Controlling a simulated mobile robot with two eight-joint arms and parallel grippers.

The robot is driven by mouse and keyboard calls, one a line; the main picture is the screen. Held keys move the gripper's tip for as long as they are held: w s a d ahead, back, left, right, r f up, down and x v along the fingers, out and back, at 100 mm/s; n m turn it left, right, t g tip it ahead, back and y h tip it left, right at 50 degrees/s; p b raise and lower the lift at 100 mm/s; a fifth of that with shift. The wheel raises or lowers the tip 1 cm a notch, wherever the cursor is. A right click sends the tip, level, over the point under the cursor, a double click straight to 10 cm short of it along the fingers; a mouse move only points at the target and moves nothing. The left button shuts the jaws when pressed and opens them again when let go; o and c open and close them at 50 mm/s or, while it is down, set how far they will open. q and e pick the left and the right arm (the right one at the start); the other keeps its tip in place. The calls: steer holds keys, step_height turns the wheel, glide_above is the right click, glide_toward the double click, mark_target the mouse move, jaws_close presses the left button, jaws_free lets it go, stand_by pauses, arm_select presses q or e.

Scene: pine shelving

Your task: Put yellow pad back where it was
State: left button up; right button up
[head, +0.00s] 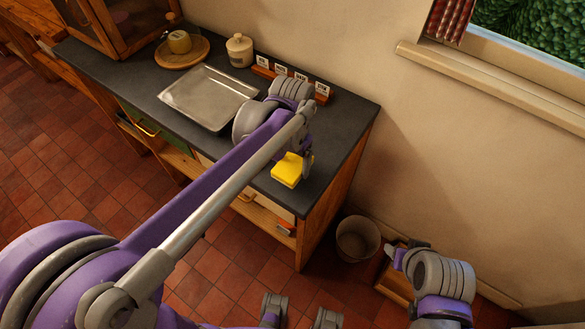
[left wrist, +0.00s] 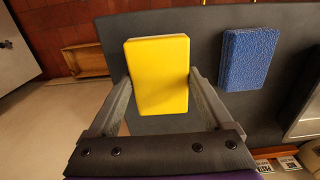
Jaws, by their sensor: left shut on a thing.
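The yellow pad (head: 287,170) is a small rectangular block over the front right part of the dark counter (head: 340,135). My left gripper (head: 306,160) reaches down to it and is shut on it. In the left wrist view the yellow pad (left wrist: 157,75) sits between the two fingers of my left gripper (left wrist: 160,90), which touch its sides. I cannot tell whether the pad rests on the counter or is just above it. My right gripper (head: 394,256) shows partly at the lower right, away from the counter; its opening is unclear.
A blue textured pad (left wrist: 248,60) lies beside the yellow one; my arm hides it in the head view. A metal tray (head: 190,95), lidded jar (head: 240,50), round wooden board (head: 165,55) and labelled cards (head: 300,77) stand farther back. A bin (head: 357,240) is on the floor.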

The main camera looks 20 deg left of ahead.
mark_target(292, 164)
arm_select(q)
steer(key=shift+f, duration=1.7)
steer(key=shift+f, duration=0.15)
steer(key=o, duration=1.1)
steer(key=shift+w, duration=0.1)
step_height(292, 164, up, 12)
steer(key=shift+r+p, duration=0.15)
steer(key=shift+p, duration=0.15)
steer(key=s+a+f+n+t, duration=0.1)
steer(key=s+a+f, duration=0.1)
steer(key=s, duration=0.3)
steer(key=s+a+f+n+t, duration=0.1)
steer(key=s+a+f+t, duration=0.1)
steer(key=s+f, duration=0.2)
steer(key=s+a+f+n+t, duration=0.2)
steer(key=s+f, duration=0.2)
steer(key=s, duration=0.1)
steer(key=shift+s+a+f, duration=0.3)
steer(key=shift+f, duration=0.1)
